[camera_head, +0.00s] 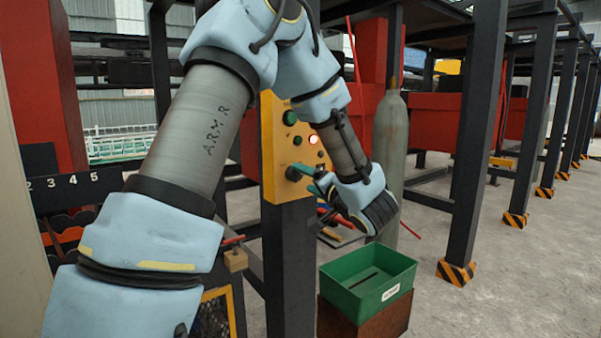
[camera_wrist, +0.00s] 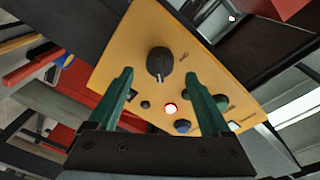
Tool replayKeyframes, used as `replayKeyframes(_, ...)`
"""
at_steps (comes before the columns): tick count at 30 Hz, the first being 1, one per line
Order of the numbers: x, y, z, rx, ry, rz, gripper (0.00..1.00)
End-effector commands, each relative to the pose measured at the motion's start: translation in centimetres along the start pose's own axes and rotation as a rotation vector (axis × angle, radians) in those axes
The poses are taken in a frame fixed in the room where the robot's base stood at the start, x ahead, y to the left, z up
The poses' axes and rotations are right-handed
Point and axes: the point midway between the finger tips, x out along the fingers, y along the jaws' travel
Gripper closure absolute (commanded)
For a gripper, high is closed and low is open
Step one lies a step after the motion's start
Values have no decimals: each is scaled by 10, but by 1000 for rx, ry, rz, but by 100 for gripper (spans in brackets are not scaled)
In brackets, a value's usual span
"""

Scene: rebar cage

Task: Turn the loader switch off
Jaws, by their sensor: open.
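The loader switch looks to be the black rotary knob (camera_wrist: 160,62) on a yellow control panel (camera_wrist: 112,72) in the wrist view. A pale line marks the knob, and a small label beside it is too blurred to read. My gripper (camera_wrist: 158,76) is open, with one green finger on each side just short of the knob. I cannot tell whether either finger touches it. In the head view the yellow panel (camera_head: 268,150) is on a dark post, and my gripper (camera_head: 303,172) reaches its lower part from the right. The knob is partly hidden there.
A green bin (camera_head: 368,278) stands below my wrist. A gas cylinder (camera_head: 388,145) stands close behind my forearm. A padlock (camera_head: 235,259) hangs at left. The floor at right is clear.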

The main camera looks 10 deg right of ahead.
Motion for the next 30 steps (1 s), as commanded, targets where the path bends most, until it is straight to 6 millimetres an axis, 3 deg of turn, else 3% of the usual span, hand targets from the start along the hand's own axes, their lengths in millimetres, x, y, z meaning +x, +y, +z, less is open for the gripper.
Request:
replayKeyframes(6, 29, -1, 0, 0, -2, 0, 18)
replayKeyframes(18, 36, 0, 0, 0, 0, 1, 18)
replayKeyframes(30, 36, 0, 0, 0, 0, 1, 62)
